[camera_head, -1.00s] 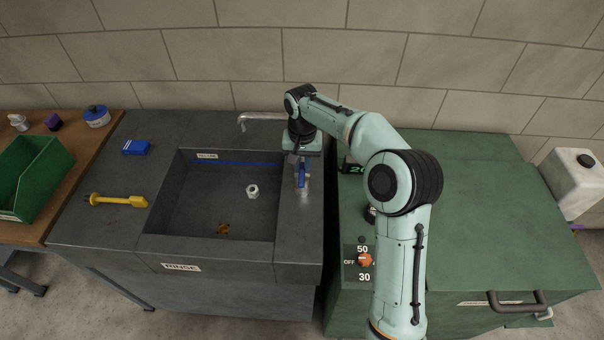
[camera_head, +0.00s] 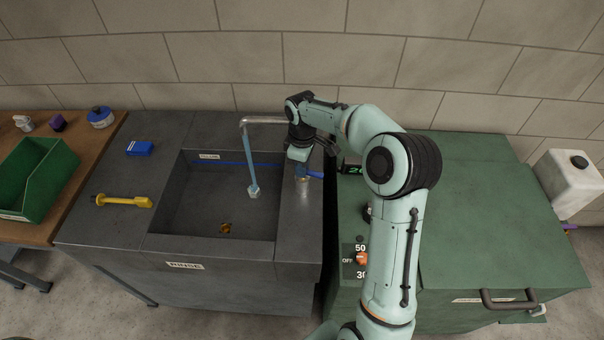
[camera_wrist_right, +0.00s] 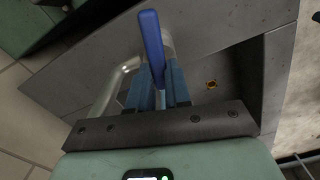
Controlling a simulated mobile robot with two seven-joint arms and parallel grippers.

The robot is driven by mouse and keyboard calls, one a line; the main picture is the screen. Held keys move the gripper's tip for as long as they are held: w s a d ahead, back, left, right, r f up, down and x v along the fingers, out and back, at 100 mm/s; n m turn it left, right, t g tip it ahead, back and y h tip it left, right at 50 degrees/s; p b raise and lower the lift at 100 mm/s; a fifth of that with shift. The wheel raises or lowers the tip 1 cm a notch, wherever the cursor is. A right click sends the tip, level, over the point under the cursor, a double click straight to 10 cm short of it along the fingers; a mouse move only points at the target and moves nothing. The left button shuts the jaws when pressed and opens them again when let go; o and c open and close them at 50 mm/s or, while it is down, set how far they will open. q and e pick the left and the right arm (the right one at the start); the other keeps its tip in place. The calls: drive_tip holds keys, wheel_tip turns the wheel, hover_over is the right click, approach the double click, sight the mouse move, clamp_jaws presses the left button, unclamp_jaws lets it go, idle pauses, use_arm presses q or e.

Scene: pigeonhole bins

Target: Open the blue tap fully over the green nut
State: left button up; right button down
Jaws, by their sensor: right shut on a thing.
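The blue tap lever (camera_head: 313,174) sits on the right rim of the sink and points to the right. My right gripper (camera_head: 302,166) is over the tap and shut on the lever; in the right wrist view the lever (camera_wrist_right: 152,45) stands up between the fingers (camera_wrist_right: 163,88). Water (camera_head: 249,160) runs from the curved spout (camera_head: 262,120) down onto a nut (camera_head: 254,191) in the basin. The nut looks pale grey-white, not green. My left gripper is out of view.
The sink basin (camera_head: 205,205) has a brass drain (camera_head: 226,228). A blue box (camera_head: 139,149) and a yellow tool (camera_head: 124,201) lie on its left rim. A green bin (camera_head: 30,180) is at far left. A green cabinet (camera_head: 475,220) with an orange knob (camera_head: 362,258) stands right.

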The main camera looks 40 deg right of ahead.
drive_tip(key=shift+n, duration=0.7)
drive_tip(key=c, duration=1.5)
unclamp_jaws()
drive_tip(key=shift+n, duration=0.6)
drive_tip(key=shift+o, duration=1.4)
drive_tip(key=shift+s, duration=0.1)
drive_tip(key=shift+r, duration=3)
wheel_tip(320, 180, up, 13)
drive_tip(key=shift+r, duration=0.2)
